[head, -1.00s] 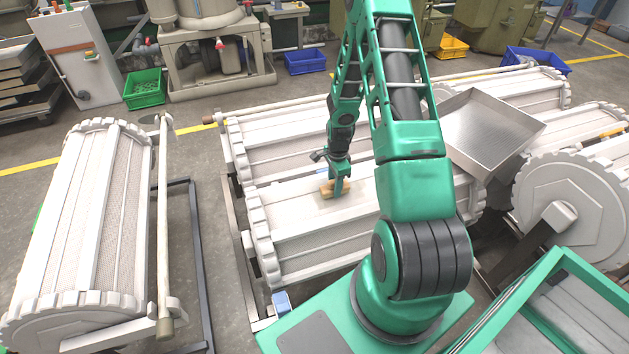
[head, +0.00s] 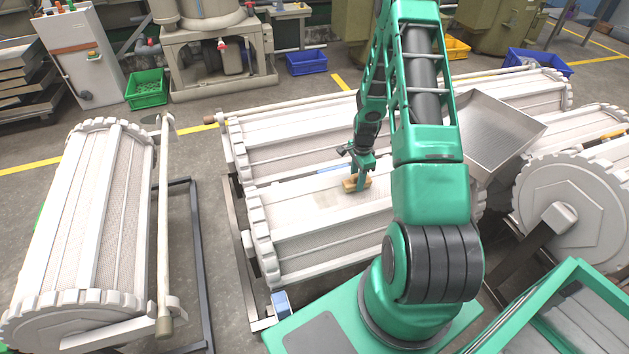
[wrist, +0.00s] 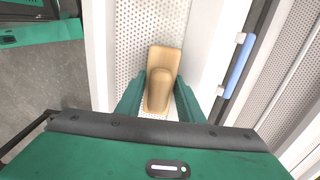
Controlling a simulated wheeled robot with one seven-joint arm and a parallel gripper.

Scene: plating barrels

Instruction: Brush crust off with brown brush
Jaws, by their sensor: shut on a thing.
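My gripper (head: 362,172) is shut on the brown brush, a tan block with a raised grip. The brown brush (head: 351,185) is at the top face of the near white barrel (head: 300,240). In the wrist view the brown brush (wrist: 163,72) lies between my green fingers (wrist: 158,100), over a perforated white panel (wrist: 150,28) bordered by smooth ribs. A faint tan-grey patch, perhaps crust, (head: 327,197) shows on the panel left of the brush. Whether the bristles touch the panel is hidden.
A second white barrel (head: 290,130) lies just behind, with a blue handle (wrist: 238,66) near its edge. A metal tray (head: 495,130) sits on barrels at the right. Another barrel (head: 85,220) stands at the left, with grey floor between.

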